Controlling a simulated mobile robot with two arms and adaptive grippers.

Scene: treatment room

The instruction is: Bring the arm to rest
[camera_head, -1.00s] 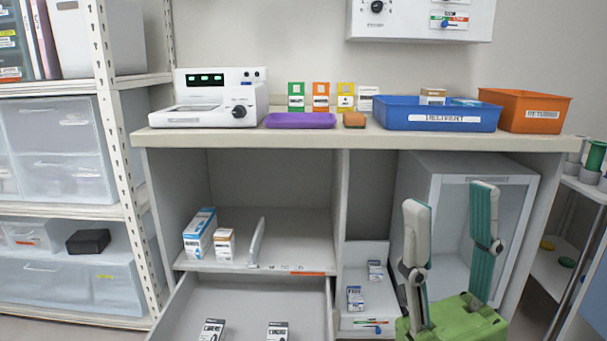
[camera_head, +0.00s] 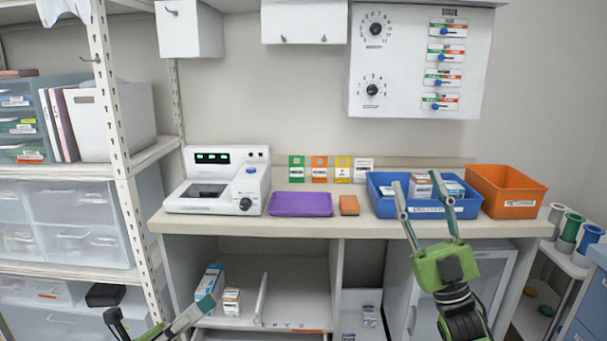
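My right gripper (camera_head: 416,180) is raised in front of the counter's right part. Its two fingers point up and stand apart with nothing between them, so it is open. In the picture the fingers overlap the blue bin; I see no contact. My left gripper (camera_head: 158,309) is at the bottom left edge, partly cut off by the frame. Its finger parts spread well apart and I see nothing held between them.
The counter (camera_head: 345,222) bears a white device (camera_head: 222,180), a purple tray (camera_head: 300,204), an orange-brown block (camera_head: 349,205), a blue bin (camera_head: 384,209) with boxes and an orange bin (camera_head: 508,190). A shelf rack (camera_head: 122,190) stands left. Boxes (camera_head: 209,282) sit on the shelf below.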

